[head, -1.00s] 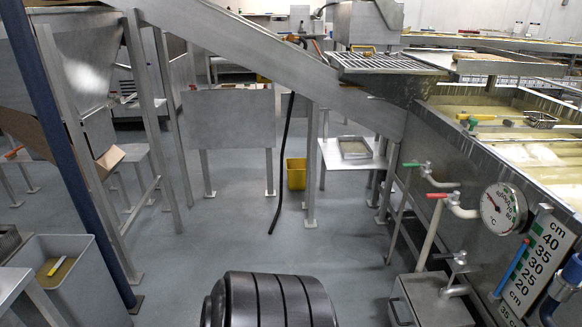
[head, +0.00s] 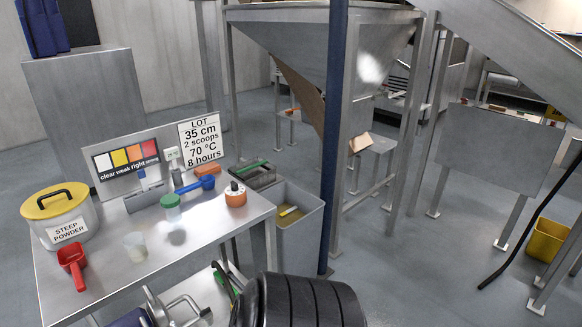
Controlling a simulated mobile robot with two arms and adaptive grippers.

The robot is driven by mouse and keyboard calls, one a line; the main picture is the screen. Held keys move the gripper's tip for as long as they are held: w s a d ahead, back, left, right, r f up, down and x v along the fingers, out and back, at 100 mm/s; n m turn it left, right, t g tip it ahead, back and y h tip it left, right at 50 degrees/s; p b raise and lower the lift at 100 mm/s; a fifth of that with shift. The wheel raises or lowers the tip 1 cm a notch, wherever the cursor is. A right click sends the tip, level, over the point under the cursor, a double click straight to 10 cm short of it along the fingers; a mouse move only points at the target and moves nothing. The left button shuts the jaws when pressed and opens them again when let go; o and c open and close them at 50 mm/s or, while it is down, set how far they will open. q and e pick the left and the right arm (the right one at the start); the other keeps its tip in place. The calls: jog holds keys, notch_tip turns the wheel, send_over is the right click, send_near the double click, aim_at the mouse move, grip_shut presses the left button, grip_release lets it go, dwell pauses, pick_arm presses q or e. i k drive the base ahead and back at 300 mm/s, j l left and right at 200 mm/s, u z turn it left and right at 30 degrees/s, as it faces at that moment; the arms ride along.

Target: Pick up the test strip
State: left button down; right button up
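A grey holder (head: 147,196) stands on the steel side table in front of the colour chart. A thin pale piece with a blue top (head: 142,180) rises behind or out of it; it is too small to tell whether this is the test strip. The colour chart (head: 127,157) has yellow, orange and red patches marked clear, weak, right and strong.

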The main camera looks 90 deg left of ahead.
aim_at(141, 173)
jog(key=u, duration=3.75)
